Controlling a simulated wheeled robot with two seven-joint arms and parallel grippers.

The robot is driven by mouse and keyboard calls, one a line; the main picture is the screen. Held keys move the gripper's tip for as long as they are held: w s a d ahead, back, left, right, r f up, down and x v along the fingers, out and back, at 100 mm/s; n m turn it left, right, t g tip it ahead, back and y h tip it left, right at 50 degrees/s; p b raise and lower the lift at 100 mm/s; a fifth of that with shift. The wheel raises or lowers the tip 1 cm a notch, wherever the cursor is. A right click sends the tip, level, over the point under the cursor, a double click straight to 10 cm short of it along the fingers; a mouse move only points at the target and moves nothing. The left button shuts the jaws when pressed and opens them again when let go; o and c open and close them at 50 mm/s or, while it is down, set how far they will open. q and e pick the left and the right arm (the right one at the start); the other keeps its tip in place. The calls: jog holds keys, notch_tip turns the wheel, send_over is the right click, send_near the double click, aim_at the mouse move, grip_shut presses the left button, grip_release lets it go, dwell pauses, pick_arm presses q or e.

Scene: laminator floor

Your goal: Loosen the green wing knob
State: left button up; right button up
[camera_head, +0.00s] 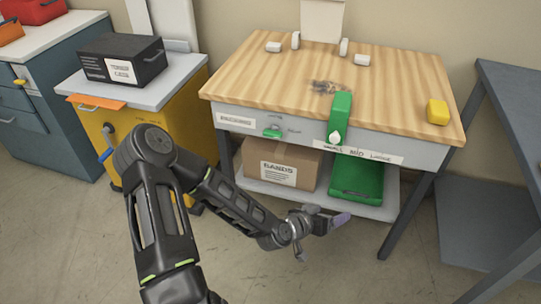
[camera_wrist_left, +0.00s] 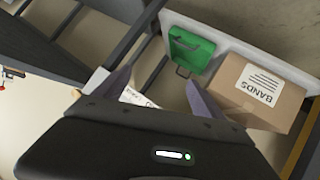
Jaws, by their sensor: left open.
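A tall green piece (camera_head: 340,115) stands at the front edge of the wooden-topped bench, with a pale knob-like part at its lower end, above a strip reading small, mid, large. A smaller green fitting (camera_head: 271,133) sits on the bench front to its left. I cannot tell for sure which green part is the wing knob. My left gripper (camera_head: 342,221) is open and empty, low in front of the bench, below and apart from both green parts. Its two fingers (camera_wrist_left: 158,82) stand spread in the left wrist view, where neither part shows clearly. My right gripper is out of view.
The lower shelf holds a bands carton (camera_head: 282,163) and a green tray (camera_head: 357,182), close behind my gripper. A yellow block (camera_head: 437,111) and several white pieces lie on the benchtop (camera_head: 260,80). A grey table (camera_head: 515,95) stands right, a yellow cabinet (camera_head: 160,122) left.

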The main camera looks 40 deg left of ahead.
pick_arm(q)
jog(key=w+a+r+n+t+y+b, duration=0.1)
jog(key=w+a+r+t+y+b, duration=0.1)
jog(key=a, duration=0.6)
jog(key=w+a+r+t+y+b, duration=0.1)
jog(key=a+t+y+b, duration=0.15)
jog(key=a, duration=0.45)
jog(key=y+b, duration=0.1)
jog(key=y, duration=0.3)
send_near(271, 136)
jog(key=shift+w+a+f+t, duration=0.15)
jog(key=shift+w+t, duration=0.2)
jog(key=shift+w, duration=0.1)
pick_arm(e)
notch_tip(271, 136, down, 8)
pick_arm(q)
jog(key=shift+w, duration=0.1)
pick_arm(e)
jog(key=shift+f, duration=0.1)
pick_arm(q)
jog(key=b+x, duration=0.1)
jog(key=x, duration=0.6)
jog(key=shift+w+a, duration=0.15)
jog(key=shift+w, duration=0.2)
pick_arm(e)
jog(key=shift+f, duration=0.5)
pick_arm(q)
jog(key=c, duration=1.4)
